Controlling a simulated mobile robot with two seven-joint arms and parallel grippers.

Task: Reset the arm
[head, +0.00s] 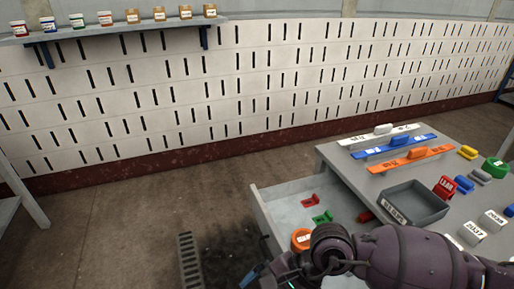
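My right arm comes in from the lower right, dark purple, and reaches across the front of the grey workbench (345,160). My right gripper (264,277) is at the bottom edge, partly cut off. Its fingertips are too unclear to tell whether it is open or shut. An orange round container (301,239) sits in the open drawer (262,212), just above and behind the arm's wrist; the arm hides part of the drawer. My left arm and gripper are not in view.
The drawer also holds a red piece (309,201) and a green piece (322,217). The bench carries a grey tray (420,208), coloured rails (395,147), a red block (445,187) and labelled blocks. A wall shelf (110,30) holds several jars. Floor left of the drawer is mostly clear.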

